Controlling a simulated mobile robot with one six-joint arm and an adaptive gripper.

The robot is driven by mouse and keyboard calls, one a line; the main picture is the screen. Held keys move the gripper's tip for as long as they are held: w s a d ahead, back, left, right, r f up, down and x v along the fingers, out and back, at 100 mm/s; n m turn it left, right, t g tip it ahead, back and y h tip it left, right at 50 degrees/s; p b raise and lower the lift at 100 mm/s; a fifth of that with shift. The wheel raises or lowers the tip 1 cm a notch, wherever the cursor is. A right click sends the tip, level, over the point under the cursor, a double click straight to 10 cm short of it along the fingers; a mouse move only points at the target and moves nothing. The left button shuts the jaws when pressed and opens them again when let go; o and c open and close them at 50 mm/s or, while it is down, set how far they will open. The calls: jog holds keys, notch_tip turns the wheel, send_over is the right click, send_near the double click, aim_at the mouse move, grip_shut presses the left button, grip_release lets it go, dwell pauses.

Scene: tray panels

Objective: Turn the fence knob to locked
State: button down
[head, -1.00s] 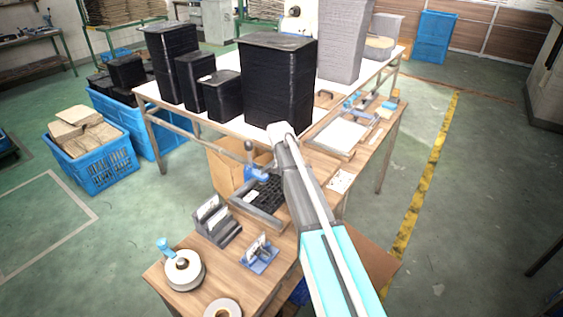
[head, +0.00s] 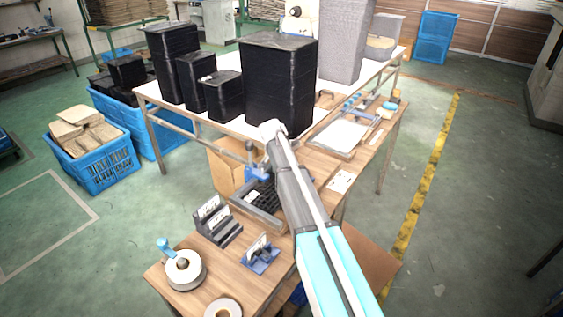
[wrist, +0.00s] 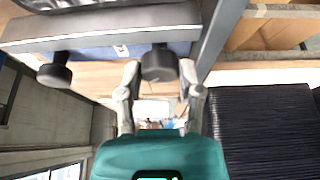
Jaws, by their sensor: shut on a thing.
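In the wrist view, a grey bar (wrist: 100,24) crosses the top with a blue strip under it. Two dark round knobs stick out from it. My gripper (wrist: 160,78) has one finger on each side of the right-hand knob (wrist: 160,62) and is shut on it. The other knob (wrist: 54,72) stands free to the left. No lock marking is readable, so I cannot tell how the knob is turned. In the head view my arm hides the gripper and knobs; the dark gridded tray (head: 240,206) shows beside the arm.
Near the arm, a handle with a blue base (head: 257,173) stands by the tray. A grey card holder (head: 213,226), a blue stand (head: 259,258) and a tape roll (head: 184,270) occupy the near bench. Tall black bins (head: 277,85) stand on the white table behind.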

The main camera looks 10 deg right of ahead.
jog(key=shift+c, duration=1.3)
grip_release()
